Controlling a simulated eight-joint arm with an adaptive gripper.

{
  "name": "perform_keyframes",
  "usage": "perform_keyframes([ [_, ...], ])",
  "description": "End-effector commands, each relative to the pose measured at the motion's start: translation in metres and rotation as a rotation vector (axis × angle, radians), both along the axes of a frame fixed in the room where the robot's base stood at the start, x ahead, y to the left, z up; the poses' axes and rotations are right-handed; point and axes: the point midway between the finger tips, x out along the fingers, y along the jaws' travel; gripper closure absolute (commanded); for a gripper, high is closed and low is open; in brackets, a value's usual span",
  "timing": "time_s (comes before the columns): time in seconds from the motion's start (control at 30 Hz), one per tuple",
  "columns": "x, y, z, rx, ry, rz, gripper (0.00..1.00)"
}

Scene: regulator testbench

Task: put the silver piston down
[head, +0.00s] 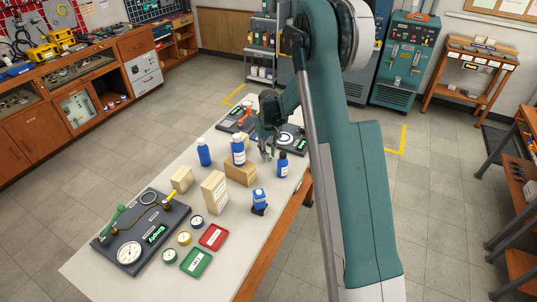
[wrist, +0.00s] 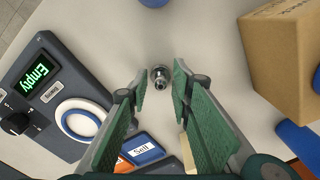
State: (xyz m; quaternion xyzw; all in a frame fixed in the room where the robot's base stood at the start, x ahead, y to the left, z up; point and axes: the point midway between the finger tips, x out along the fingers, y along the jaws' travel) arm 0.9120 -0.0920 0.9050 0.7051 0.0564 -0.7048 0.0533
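The silver piston (wrist: 159,77) is a small metal part seen from above in the wrist view, over the pale table top, between the tips of my gripper (wrist: 160,82). Both green-padded fingers stand apart, with a narrow gap on each side of the piston. It appears to stand on the table, though its exact height is hard to judge. In the head view my gripper (head: 267,150) is low over the far part of the table (head: 115,263); the piston cannot be made out there.
A dark device (wrist: 45,95) with an "Empty" display and a white ring lies left in the wrist view. A cardboard box (wrist: 285,55) is close on the right. A blue "Sell" tray (wrist: 143,146) lies below. Blue bottles (head: 204,152) stand near my gripper in the head view.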

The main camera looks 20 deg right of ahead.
Motion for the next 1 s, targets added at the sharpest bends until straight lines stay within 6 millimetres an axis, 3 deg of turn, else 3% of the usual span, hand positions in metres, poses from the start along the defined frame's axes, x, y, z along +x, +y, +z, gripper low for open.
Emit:
perform_keyframes([
  [0.37, 0.000, 0.000, 0.015, 0.000, 0.000, 0.000, 0.77],
  [1.0, 0.000, 0.000, 0.107, 0.000, 0.000, 0.000, 0.77],
])
